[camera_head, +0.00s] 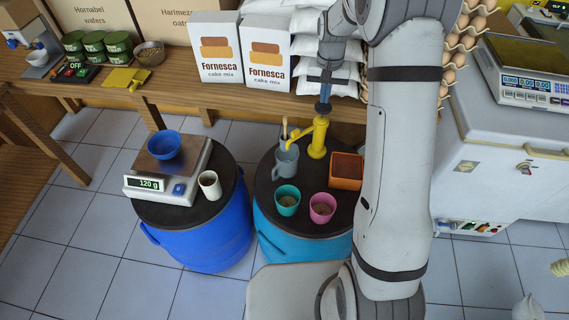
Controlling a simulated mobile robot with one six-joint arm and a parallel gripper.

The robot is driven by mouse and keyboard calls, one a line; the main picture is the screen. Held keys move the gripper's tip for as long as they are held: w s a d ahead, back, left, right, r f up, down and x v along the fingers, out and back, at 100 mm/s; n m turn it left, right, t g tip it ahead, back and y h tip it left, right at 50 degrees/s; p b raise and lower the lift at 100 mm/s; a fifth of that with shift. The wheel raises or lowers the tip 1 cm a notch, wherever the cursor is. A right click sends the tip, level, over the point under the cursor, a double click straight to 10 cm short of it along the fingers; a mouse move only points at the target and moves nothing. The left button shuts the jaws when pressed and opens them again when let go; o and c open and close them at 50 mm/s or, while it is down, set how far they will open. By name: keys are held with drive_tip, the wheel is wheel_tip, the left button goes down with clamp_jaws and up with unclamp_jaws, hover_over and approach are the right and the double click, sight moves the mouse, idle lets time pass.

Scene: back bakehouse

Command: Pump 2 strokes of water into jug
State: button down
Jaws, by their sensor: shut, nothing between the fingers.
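A yellow hand pump (318,140) stands on the black top of the teal drum (262,212). Its spout points left, toward a grey-blue jug (286,163) that stands beside it, with a wooden handle rising from it or just behind it. The water level in the jug cannot be seen. My gripper (323,107) points down at the top of the pump and is shut with nothing held. It touches or sits just above the pump head; I cannot tell which.
A teal cup (287,199), a pink cup (322,207) and an orange box (346,171) share the drum top. A blue drum (205,236) at left bears a scale (162,188) reading 120 g, a blue bowl (165,145) and a white cup (210,185). Cake mix boxes (216,55) stand behind.

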drive_tip(key=shift+r, duration=0.1)
wheel_tip(320, 180, up, 6)
drive_tip(key=p, duration=0.3)
drive_tip(key=shift+p, duration=0.4)
idle(0.4)
drive_tip(key=s+r+n+t, duration=0.1)
drive_tip(key=s+r+t, duration=0.1)
drive_tip(key=s+r, duration=1.05)
drive_tip(key=s+n+t, duration=0.1)
drive_tip(key=s, duration=1.7)
drive_tip(key=shift+s+a+f, duration=0.2)
drive_tip(key=shift+s+f, duration=0.15)
drive_tip(key=shift+f, duration=0.05)
